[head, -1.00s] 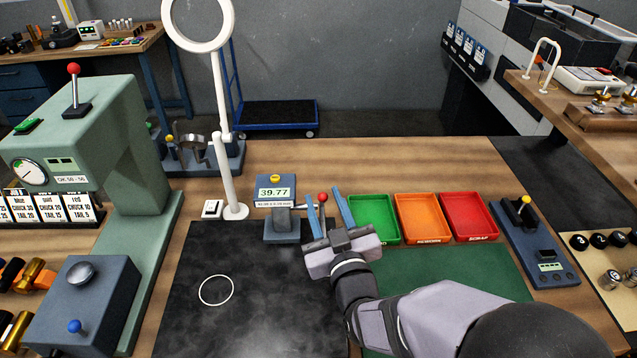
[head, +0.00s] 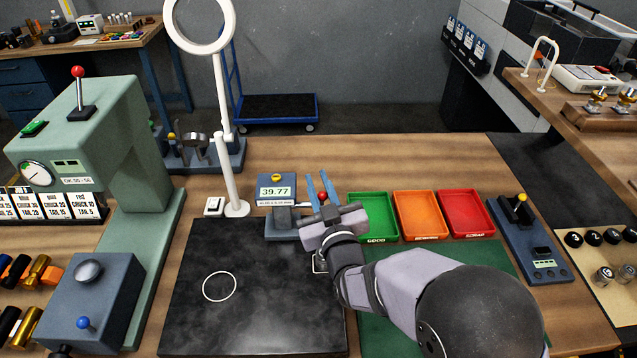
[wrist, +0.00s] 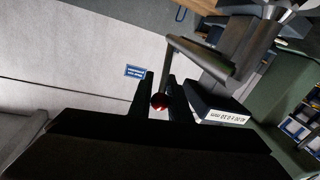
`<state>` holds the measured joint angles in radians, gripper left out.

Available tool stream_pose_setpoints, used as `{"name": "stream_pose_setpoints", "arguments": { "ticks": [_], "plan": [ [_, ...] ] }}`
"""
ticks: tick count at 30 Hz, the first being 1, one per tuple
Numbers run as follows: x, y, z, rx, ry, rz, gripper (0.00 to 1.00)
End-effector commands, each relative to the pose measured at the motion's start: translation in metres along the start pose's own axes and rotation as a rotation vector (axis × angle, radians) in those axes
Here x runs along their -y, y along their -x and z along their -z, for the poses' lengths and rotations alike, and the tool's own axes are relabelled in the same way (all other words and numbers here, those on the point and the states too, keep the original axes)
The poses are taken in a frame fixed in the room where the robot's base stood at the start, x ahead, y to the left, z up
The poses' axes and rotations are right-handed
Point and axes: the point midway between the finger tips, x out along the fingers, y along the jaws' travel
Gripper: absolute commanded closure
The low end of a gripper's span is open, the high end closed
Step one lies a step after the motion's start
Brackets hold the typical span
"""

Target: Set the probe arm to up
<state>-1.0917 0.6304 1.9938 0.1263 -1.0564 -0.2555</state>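The gauge (head: 283,230) is a blue-grey unit with a grey probe block, beside a display (head: 276,191) reading 39.77. The probe arm's red ball knob (head: 322,197) stands at the gauge's right end. It also shows in the wrist view (wrist: 159,102), between my two fingers. My gripper (head: 321,188) is at the knob from the front right, its blue fingers close on either side of it and apparently closed on it. My gripper's body hides the lower part of the arm and the gauge's right end, so the arm's exact angle is hard to tell.
The green (head: 373,217), orange (head: 419,214) and red (head: 465,212) trays stand close to the right of my gripper. A white lamp post (head: 231,178) rises to the left. The dark mat (head: 250,305) in front is mostly clear. A green press (head: 145,160) stands far left.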

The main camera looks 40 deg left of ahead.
Motion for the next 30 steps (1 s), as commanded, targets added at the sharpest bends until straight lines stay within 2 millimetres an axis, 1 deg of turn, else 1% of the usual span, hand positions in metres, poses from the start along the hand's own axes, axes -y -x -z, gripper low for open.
{"name": "stream_pose_setpoints", "arguments": {
  "ticks": [2,10,16,23,30],
  "plan": [
    [0.0,0.0,0.0,0.0,0.0,0.0,1.0],
    [0.0,-0.001,0.002,0.007,-0.002,0.001,1.0],
    [-0.002,-0.005,0.004,0.06,-0.013,0.011,1.0],
    [-0.004,-0.014,0.006,0.198,-0.041,0.039,1.0],
    [-0.006,-0.028,0.002,0.403,-0.083,0.078,1.0]
  ]
}}
